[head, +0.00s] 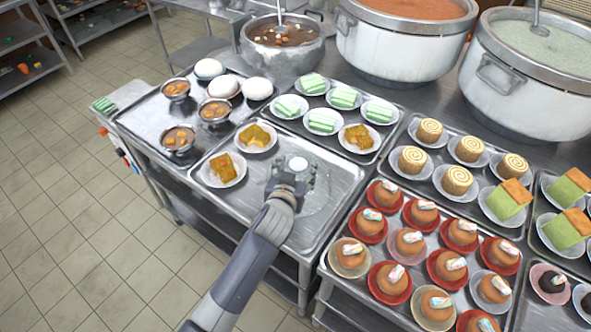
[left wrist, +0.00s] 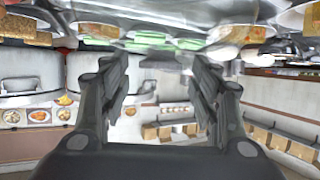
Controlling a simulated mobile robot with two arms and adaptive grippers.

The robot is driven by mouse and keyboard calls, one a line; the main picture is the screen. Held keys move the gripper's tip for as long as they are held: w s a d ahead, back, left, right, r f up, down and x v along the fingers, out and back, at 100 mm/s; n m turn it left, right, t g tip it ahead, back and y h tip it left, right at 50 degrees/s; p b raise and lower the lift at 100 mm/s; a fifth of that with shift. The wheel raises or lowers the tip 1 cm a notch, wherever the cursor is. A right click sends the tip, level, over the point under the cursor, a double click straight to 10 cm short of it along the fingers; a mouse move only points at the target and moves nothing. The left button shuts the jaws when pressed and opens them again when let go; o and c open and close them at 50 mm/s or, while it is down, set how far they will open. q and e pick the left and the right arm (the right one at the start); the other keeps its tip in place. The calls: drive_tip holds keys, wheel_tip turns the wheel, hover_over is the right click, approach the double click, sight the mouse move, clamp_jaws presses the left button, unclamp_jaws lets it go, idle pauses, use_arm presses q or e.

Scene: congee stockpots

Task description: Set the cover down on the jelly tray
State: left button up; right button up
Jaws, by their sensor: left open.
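A clear, see-through cover (head: 322,190) with a pale round knob (head: 298,163) shows at the right part of a metal tray (head: 345,172). Its outline is faint and it looks to rest on that tray. The same tray bears two white plates with yellow-orange pieces (head: 224,168). My left gripper (head: 290,180) is at the cover, close by the knob in the head view, and hides part of it. In the left wrist view its two fingers (left wrist: 163,85) stand apart with nothing clearly held between them. My right gripper is not in view.
Behind is a tray of green-and-white layered pieces (head: 343,97). At left a tray holds white buns (head: 222,86) and metal cups. Red plates of brown buns (head: 390,280) stand close at right. Large pots (head: 400,45) stand at the back. Floor (head: 70,200) is clear at left.

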use_arm(q)
drive_tip(key=shift+r, duration=0.2)
drive_tip(key=shift+s, duration=0.2)
drive_tip(key=b+v, duration=0.1)
drive_tip(key=v, duration=1)
drive_tip(key=shift+s+a, duration=0.15)
drive_tip(key=shift+s, duration=0.15)
